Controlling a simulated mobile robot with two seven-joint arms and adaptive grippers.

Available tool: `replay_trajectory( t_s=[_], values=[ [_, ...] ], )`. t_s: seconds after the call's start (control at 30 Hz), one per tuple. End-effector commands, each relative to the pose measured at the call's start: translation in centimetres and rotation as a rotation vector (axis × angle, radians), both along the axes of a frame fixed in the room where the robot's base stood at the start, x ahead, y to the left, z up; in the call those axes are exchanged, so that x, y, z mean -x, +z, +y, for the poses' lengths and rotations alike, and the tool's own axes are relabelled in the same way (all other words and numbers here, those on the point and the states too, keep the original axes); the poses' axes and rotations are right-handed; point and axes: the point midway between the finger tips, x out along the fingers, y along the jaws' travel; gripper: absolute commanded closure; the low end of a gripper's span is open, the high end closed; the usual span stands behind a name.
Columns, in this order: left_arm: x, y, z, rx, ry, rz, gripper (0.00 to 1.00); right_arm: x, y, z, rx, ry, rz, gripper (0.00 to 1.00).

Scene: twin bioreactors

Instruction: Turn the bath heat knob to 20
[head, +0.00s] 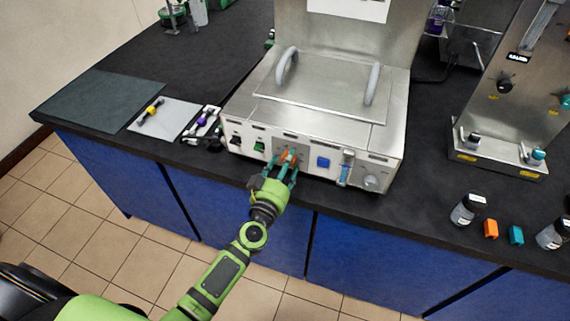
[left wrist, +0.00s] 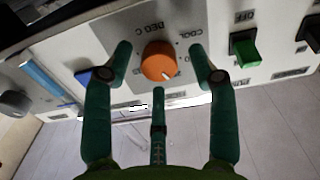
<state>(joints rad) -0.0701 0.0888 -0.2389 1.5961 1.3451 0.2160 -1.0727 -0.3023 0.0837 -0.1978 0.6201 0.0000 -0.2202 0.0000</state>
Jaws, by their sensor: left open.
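The bath heat knob (left wrist: 158,58) is an orange dial on the front panel of the steel bath (head: 240,108), with DEG C and COOL printed near it. It also shows in the head view (head: 289,157). A white mark on its face points toward the lower right in the left wrist view. My left gripper (head: 282,164) is open in front of the panel. In the left wrist view its green fingers (left wrist: 160,68) stand left, right and below the knob, with gaps showing. The number the mark points to is not readable. My right gripper is not in view.
Along the panel sit a green switch (left wrist: 243,50), a blue button (head: 323,162), a light-blue handle (head: 345,169) and a round grey knob (head: 371,182). Bottles and small blocks (head: 490,229) stand on the counter at right. A white tray (head: 164,118) lies at left.

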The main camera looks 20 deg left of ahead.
Motion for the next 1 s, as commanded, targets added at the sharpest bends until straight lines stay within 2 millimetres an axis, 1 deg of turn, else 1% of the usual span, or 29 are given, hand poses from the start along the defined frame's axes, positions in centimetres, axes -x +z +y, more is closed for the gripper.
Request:
replay_trajectory(
  t_s=[0.07,0.17,0.2,0.23,0.47,0.67,0.87,1.0],
  values=[
    [0.01,0.00,0.01,0.000,0.000,0.000,0.42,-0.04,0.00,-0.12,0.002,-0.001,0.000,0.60],
    [0.02,0.00,0.02,0.000,0.000,0.000,0.78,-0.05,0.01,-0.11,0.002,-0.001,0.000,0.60],
    [0.02,0.01,0.02,0.000,0.000,0.000,0.94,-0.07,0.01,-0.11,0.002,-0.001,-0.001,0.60],
    [0.02,0.01,0.02,0.000,0.000,0.000,0.98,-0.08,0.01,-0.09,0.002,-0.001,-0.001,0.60],
    [0.00,0.07,0.04,0.005,0.000,-0.002,0.98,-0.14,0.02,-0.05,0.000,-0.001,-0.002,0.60],
    [-0.02,0.15,0.05,0.053,0.002,-0.001,0.98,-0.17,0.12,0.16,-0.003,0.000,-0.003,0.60],
    [-0.04,0.21,0.10,0.176,0.002,0.002,0.98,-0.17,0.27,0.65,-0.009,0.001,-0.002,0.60],
    [-0.05,0.21,0.14,0.293,0.002,0.005,0.98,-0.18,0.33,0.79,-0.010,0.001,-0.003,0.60]
  ],
)
